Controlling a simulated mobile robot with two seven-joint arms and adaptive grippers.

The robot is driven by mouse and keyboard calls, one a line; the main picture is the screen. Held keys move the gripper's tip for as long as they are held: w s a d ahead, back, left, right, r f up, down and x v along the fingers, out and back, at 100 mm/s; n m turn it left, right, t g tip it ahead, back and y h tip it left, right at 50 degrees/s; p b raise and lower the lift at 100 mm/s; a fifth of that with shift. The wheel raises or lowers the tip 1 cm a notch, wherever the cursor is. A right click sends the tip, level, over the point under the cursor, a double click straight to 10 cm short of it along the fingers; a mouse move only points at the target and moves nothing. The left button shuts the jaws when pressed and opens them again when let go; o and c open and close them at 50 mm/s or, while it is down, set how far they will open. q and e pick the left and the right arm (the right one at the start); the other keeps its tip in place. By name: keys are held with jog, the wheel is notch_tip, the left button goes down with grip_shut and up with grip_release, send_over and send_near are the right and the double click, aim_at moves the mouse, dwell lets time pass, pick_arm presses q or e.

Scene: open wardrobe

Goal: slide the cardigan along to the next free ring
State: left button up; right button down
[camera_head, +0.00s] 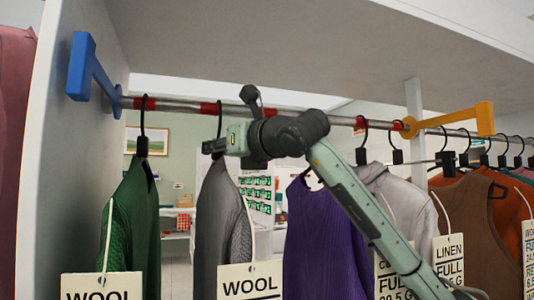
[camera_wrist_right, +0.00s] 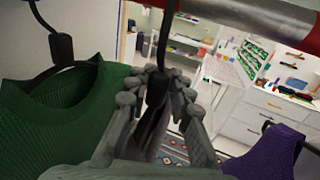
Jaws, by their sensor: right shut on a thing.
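The grey knitted garment (camera_head: 222,215), with a WOOL tag (camera_head: 250,281), hangs on a black hanger from the metal rail (camera_head: 180,106). I take it for the cardigan, though its front opening is not visible. My right gripper (camera_head: 212,147) is shut on the neck of its hanger, just below the hook. In the wrist view the fingers (camera_wrist_right: 157,92) close around the black neck (camera_wrist_right: 157,85). The hook hangs by a red ring (camera_head: 210,108) on the rail. Other red rings are at the left (camera_head: 145,103) and right (camera_head: 359,124). My left gripper is not in view.
A green knit (camera_head: 128,220) hangs left at the left ring. Blue (camera_head: 82,68) and yellow (camera_head: 465,119) brackets hold the rail under a shelf (camera_head: 300,45). Bare rail lies between grey and purple.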

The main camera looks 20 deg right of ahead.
jog(key=shift+a, duration=0.75)
jog(key=c, duration=1.3)
grip_release()
jog(key=shift+f, duration=0.1)
jog(key=v, duration=1.2)
